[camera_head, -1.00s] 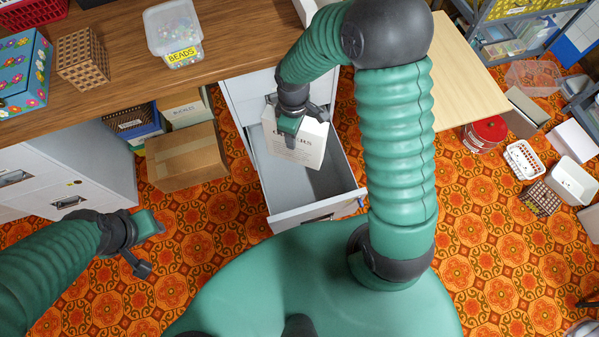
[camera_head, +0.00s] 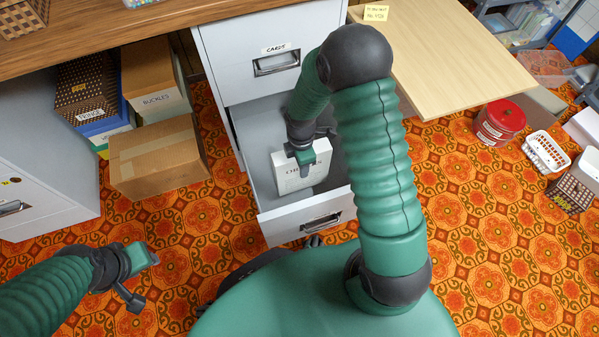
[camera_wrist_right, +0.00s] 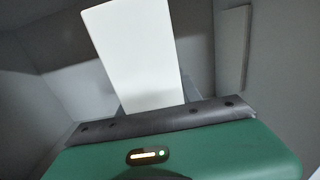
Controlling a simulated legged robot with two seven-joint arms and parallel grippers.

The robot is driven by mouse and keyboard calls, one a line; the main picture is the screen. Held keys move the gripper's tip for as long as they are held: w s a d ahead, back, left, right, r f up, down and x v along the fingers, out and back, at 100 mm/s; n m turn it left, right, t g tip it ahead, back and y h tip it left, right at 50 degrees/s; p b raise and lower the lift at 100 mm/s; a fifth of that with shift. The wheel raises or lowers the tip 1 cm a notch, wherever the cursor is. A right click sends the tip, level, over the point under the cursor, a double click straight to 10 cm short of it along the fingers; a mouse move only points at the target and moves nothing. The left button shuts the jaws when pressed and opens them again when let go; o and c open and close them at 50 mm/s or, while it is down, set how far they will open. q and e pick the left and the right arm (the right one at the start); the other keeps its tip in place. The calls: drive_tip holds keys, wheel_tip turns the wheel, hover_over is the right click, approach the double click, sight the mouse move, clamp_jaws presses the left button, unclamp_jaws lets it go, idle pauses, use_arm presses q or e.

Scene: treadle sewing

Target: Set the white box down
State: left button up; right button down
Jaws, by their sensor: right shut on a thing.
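The white box (camera_head: 289,176) with dark lettering is in the open grey drawer (camera_head: 279,221), in its front part, in the head view. My right gripper (camera_head: 304,160) is shut on the box's top edge, reaching down into the drawer. In the right wrist view the box (camera_wrist_right: 141,50) is a plain white panel rising beyond the gripper, with grey drawer walls around it. I cannot tell whether its base touches the drawer floor. My left gripper (camera_head: 146,278) is open and empty above the carpet at lower left.
A closed drawer labelled CARDS (camera_head: 277,64) is above the open one. A brown cardboard box (camera_head: 157,158) and a BUCKLES box (camera_head: 155,100) stand left. A pale wooden board (camera_head: 450,60) and a red tin (camera_head: 500,122) are right. Patterned carpet is free at lower right.

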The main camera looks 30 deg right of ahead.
wheel_tip(320, 180, down, 3)
drive_tip(key=shift+d+f+b, duration=0.1)
drive_tip(key=shift+f+b, duration=0.1)
drive_tip(key=shift+b, duration=0.65)
drive_tip(key=c, duration=0.8)
unclamp_jaws()
drive_tip(key=shift+d, duration=0.1)
drive_tip(key=shift+r, duration=0.1)
